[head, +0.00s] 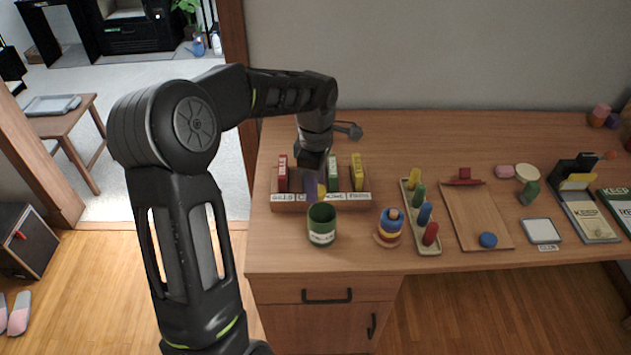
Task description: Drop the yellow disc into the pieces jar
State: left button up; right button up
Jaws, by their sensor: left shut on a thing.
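The pieces jar is most likely the open green jar (321,238) with a pale label, upright near the desk's front edge. A yellow patch, likely the yellow disc (322,189), shows just below my left gripper (314,176), above and behind the jar's rim in the picture. My left gripper is shut on it; the fingertips are mostly hidden by my wrist. The disc appears apart from the jar and in front of the rack. My right gripper is not in view.
A labelled wooden rack (290,206) with coloured upright files stands behind the jar. A ring stacker (388,238) and a peg board (429,248) stand to its right. A wooden tray (478,222) holds a blue disc (488,240). The desk's front-left corner is clear.

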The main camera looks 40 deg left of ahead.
pick_arm(q)
jog(key=shift+f, duration=0.1)
jog(key=o, duration=1.4)
notch_tip(320, 180, up, 8)
jog(key=shift+f+b, duration=0.1)
jog(key=shift+b, duration=0.25)
jog(key=shift+s, duration=0.1)
